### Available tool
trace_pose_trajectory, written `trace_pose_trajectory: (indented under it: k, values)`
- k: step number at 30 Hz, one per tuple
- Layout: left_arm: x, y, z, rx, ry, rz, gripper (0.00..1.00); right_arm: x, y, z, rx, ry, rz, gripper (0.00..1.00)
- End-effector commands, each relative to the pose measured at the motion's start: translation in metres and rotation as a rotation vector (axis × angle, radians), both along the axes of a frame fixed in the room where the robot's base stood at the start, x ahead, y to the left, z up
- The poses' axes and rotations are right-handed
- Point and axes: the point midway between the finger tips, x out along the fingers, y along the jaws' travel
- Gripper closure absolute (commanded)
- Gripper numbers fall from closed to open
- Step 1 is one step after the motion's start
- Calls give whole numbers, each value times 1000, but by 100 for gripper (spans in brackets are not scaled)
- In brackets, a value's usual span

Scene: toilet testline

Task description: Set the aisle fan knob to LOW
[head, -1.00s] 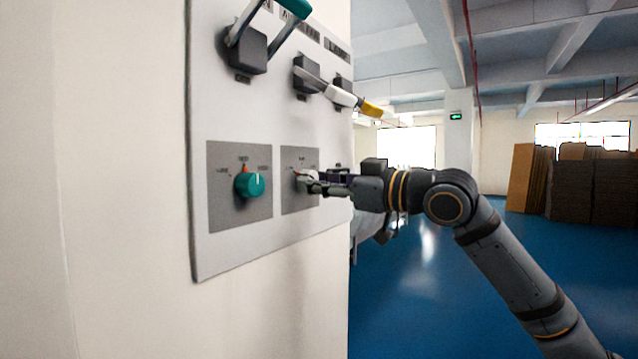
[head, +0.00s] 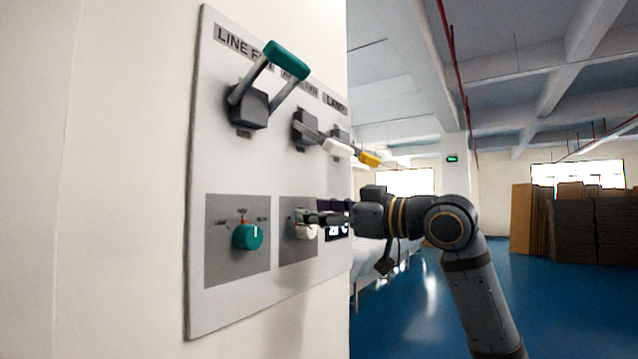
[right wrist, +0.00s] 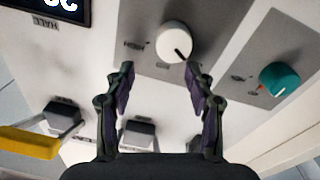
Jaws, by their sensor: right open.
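The white knob (head: 305,231) sits on a grey plate, the second along the wall panel (head: 225,315); I take it as the aisle fan knob. It also shows in the right wrist view (right wrist: 173,41), its dark mark pointing down and slightly right in that picture, near a small label below it. A HIGH label lies to its left there. My right gripper (head: 308,217) is open in front of the knob; in the wrist view the fingertips (right wrist: 160,71) stand apart, just below the knob. Contact cannot be told. My left gripper is not in view.
A teal knob (head: 247,237) is on the neighbouring plate. Teal (head: 286,60), white (head: 337,149) and yellow (head: 369,158) lever handles stick out above. A dark digital display (right wrist: 50,8) is beside the white knob. Blue floor (head: 420,310) is open behind; cardboard stacks (head: 590,222) stand far right.

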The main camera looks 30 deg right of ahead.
Motion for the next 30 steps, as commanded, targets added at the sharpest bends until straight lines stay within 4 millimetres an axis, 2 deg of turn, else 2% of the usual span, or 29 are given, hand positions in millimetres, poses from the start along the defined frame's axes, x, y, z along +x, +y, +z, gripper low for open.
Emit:
trace_pose_trajectory:
  k: [1,4,11,30]
  values:
    - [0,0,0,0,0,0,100,-2,3,12,4,-7,11,45]
    - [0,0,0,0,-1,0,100,-1,3,30,4,-6,8,45]
    - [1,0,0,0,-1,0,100,-1,2,58,-1,-1,4,45]
    - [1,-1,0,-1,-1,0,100,0,1,62,-3,2,1,45]
